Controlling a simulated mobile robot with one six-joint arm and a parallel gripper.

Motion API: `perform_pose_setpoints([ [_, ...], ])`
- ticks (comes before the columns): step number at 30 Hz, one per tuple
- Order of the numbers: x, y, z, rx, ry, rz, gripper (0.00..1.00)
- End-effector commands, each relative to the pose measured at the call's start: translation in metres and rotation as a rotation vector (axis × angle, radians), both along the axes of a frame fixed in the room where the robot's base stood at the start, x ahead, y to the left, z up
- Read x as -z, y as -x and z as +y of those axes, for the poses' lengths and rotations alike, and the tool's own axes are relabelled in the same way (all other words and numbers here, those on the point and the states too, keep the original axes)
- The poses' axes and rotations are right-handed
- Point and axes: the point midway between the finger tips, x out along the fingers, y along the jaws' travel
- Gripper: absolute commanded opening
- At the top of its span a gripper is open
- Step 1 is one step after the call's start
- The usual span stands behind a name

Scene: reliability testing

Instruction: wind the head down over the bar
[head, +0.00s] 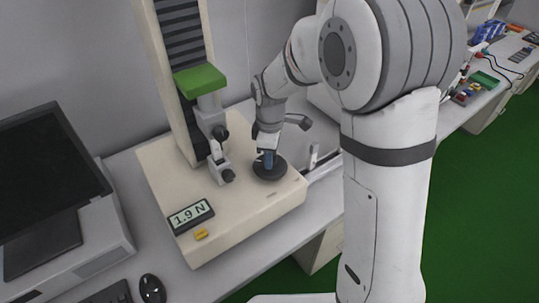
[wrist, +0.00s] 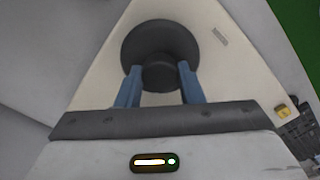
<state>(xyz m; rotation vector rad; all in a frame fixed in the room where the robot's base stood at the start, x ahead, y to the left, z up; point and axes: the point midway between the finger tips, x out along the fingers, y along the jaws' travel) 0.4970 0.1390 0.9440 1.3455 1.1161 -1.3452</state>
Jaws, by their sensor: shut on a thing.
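The stand's head is a green block (head: 200,80) on a dark ribbed column, with a pale grip part (head: 212,120) under it. A lower clamp (head: 220,165) with black knobs stands just below it on the cream base. I cannot make out the bar apart from these clamp parts. A black round handwheel (head: 265,175) lies flat on the base, right of the clamp; it fills the upper middle of the wrist view (wrist: 160,35). My gripper (head: 268,160) points down, its blue fingers (wrist: 158,72) shut on the wheel's central hub.
The base carries a display (head: 190,216) reading 1.9 N and a yellow button (head: 201,234). A dark monitor (head: 45,185), keyboard and mouse (head: 152,289) are at left. More bench items stand at far right. Green floor is clear.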

Motion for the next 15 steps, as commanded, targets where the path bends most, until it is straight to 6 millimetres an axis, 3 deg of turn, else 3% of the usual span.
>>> perform_pose_setpoints([
  [15,-0.0007,0.0013,0.0031,-0.491,-0.005,-0.003,0.11],
])
